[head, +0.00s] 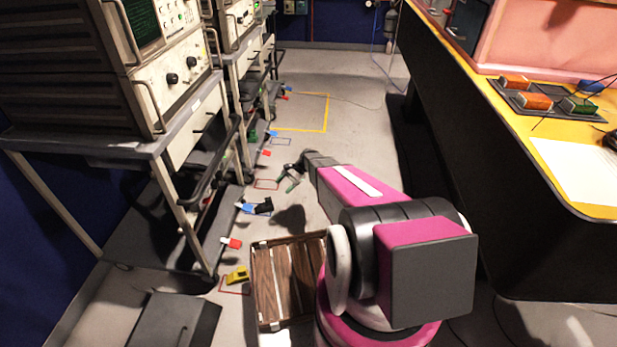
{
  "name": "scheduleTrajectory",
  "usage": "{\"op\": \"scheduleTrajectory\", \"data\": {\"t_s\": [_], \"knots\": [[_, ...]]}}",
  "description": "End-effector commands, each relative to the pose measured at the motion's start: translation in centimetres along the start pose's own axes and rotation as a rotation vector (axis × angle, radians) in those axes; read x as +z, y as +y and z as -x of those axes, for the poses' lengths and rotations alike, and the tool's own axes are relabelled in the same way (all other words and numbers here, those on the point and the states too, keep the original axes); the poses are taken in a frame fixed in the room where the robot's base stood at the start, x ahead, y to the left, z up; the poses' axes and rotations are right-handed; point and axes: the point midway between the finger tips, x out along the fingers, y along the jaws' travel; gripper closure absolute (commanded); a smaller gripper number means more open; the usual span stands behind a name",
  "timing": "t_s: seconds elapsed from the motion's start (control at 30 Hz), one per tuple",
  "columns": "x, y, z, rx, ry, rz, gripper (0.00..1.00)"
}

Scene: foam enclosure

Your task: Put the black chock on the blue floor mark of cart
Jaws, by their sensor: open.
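A black chock-like object (264,206) is on the floor beside the nearest cart (180,150), at its far wheel. A blue tag and a blue floor mark (251,211) show right at it; I cannot tell how much of the mark it covers. Another blue outline (281,141) lies farther back and looks empty. My gripper (288,179) is open, beyond the black object and low over the floor, near an empty red outline (266,184). A green piece shows at its fingers; I cannot tell whether it is part of the gripper.
A yellow chock (237,275) sits at a red outline by the cart's near wheel. A slatted wooden crate (262,288) is in front of my arm. A yellow-topped bench (520,130) lines the right. The aisle floor beyond, with a yellow outline (326,112), is clear.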

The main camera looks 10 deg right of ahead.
Motion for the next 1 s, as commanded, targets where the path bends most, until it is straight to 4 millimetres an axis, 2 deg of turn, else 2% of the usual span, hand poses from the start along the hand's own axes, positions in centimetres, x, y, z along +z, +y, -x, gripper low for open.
{"op": "scheduleTrajectory", "data": {"t_s": [0.03,0.2,0.4,0.5,0.6,0.7,1.0], "knots": [[4.8,1.6,1.5,0.050,0.065,0.068,0.39],[13.8,5.3,5.8,0.243,0.269,0.300,0.39],[23.1,9.9,10.9,0.480,0.476,0.557,0.39],[26.1,11.6,12.9,0.578,0.546,0.651,0.39],[27.9,12.7,14.2,0.645,0.590,0.712,0.39],[28.6,13.0,14.9,0.679,0.612,0.742,0.39],[28.5,12.9,15.1,0.688,0.616,0.748,0.39]]}}
